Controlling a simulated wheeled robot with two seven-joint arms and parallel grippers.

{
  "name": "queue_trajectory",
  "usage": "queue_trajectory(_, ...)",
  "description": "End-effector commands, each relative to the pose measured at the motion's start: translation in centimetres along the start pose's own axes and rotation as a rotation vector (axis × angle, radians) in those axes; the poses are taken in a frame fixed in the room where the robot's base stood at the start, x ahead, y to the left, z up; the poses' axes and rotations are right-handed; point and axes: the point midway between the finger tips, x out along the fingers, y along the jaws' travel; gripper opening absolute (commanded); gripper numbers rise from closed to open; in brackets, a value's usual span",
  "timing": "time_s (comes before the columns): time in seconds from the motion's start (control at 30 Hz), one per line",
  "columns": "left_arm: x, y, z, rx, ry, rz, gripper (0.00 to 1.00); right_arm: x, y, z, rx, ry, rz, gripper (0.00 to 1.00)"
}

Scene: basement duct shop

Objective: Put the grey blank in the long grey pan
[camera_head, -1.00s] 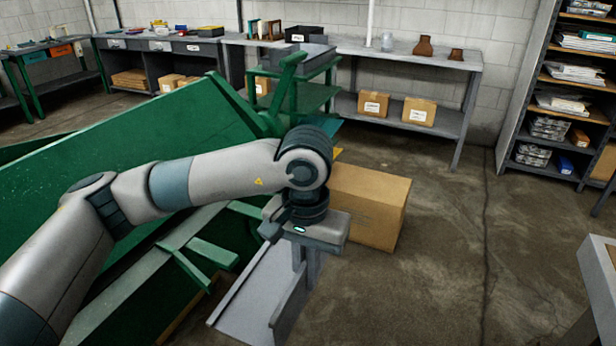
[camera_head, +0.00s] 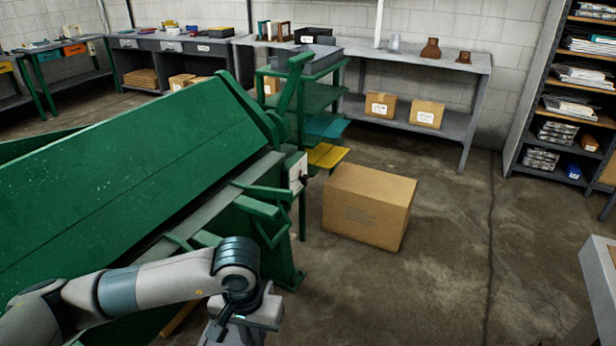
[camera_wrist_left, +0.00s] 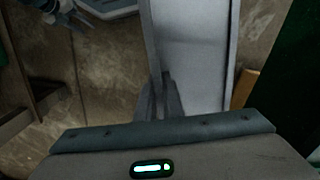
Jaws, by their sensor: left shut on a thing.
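My left gripper (camera_wrist_left: 158,100) is shut on the grey blank (camera_wrist_left: 190,55), a long, pale grey sheet-metal piece with raised side edges. In the left wrist view, the blank runs from the fingers up out of the top of the picture. In the head view, my left wrist is at the bottom edge, and the fingers and blank are below the picture. A grey tray (camera_head: 322,62) sits on top of the green rack at the back; I cannot tell whether it is the long grey pan.
The large green machine (camera_head: 130,160) fills the left. A cardboard box (camera_head: 368,208) stands on the floor behind my left wrist. The grey bench (camera_head: 455,62) is along the wall. A table corner (camera_head: 595,262) shows at right. Floor between is clear.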

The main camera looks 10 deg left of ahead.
Motion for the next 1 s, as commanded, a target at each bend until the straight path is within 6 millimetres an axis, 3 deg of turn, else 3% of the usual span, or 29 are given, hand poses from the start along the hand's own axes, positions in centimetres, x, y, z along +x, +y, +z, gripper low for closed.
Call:
queue_trajectory(0.1,2.3,-2.2,1.9,-0.035,-0.003,-0.004,0.0,-0.1,0.0,0.1,0.0,-0.001,0.0,0.42)
queue_trajectory(0.3,4.1,-4.0,3.5,-0.063,0.002,-0.009,0.0,-0.1,-0.1,0.2,0.0,-0.003,-0.001,0.42)
queue_trajectory(0.63,4.4,-4.3,3.7,-0.067,0.004,-0.01,0.0,-0.1,-0.1,0.2,0.001,-0.003,0.0,0.42)
queue_trajectory(0.67,4.4,-4.3,3.7,-0.067,0.004,-0.01,0.0,-0.1,0.0,0.2,0.0,-0.003,0.0,0.4)
queue_trajectory(0.7,4.4,-4.3,3.7,-0.067,0.004,-0.01,0.0,-0.1,0.0,0.2,0.001,-0.003,0.0,0.31)
queue_trajectory(1.0,4.3,-4.3,3.7,-0.066,0.004,-0.01,0.0,-0.1,-0.1,0.5,0.001,-0.006,-0.001,0.31)
